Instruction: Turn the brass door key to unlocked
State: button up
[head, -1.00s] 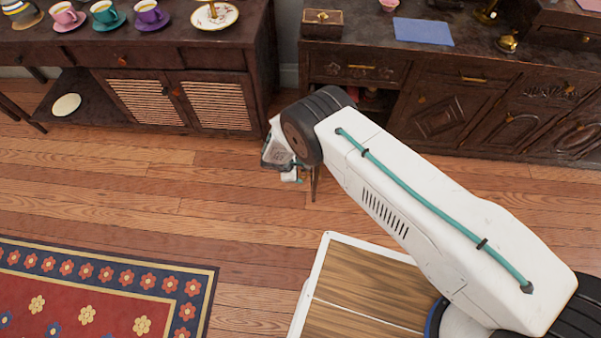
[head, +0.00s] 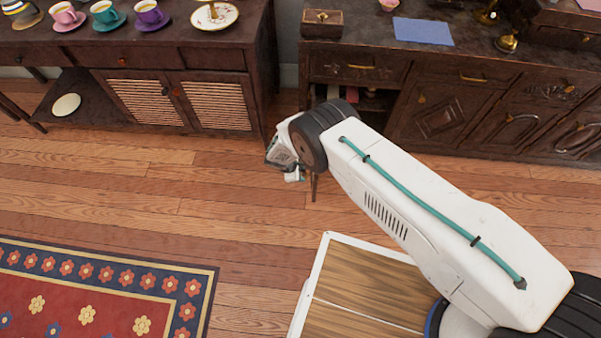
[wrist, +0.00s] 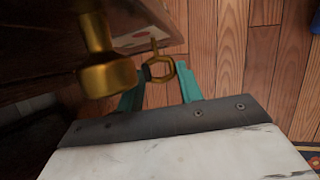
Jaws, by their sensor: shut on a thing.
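The brass door key (wrist: 152,80) shows in the wrist view as a ring-shaped bow with a short stem pointing up and away, near the edge of a dark wooden cabinet. My gripper (wrist: 161,72) has its two teal fingers on either side of the bow and is shut on it. The stem's far end and any keyhole cannot be made out. In the head view my gripper (head: 292,174) hangs over the floor in front of the cabinets, partly behind my own wrist. The key cannot be seen there.
A large brass knob (wrist: 107,75) stands close to my left finger in the wrist view. Dark cabinets (head: 222,140) line the back, with cups and a plate on top. The wooden floor (head: 120,205) is clear in front, with a patterned rug (head: 100,300) at left.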

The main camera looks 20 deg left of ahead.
jog(key=shift+w+a+g+h, duration=0.1)
jog(key=shift+w+g+h, duration=0.1)
jog(key=shift+g, duration=0.3)
jog(key=shift+w+a+g+h, duration=0.1)
jog(key=shift+g+h, duration=0.1)
jog(key=shift+g, duration=0.3)
jog(key=o, duration=1)
jog(key=shift+r, duration=0.15)
jog(key=v, duration=0.7)
jog(key=shift+r, duration=0.3)
jog(key=shift+r, duration=0.1)
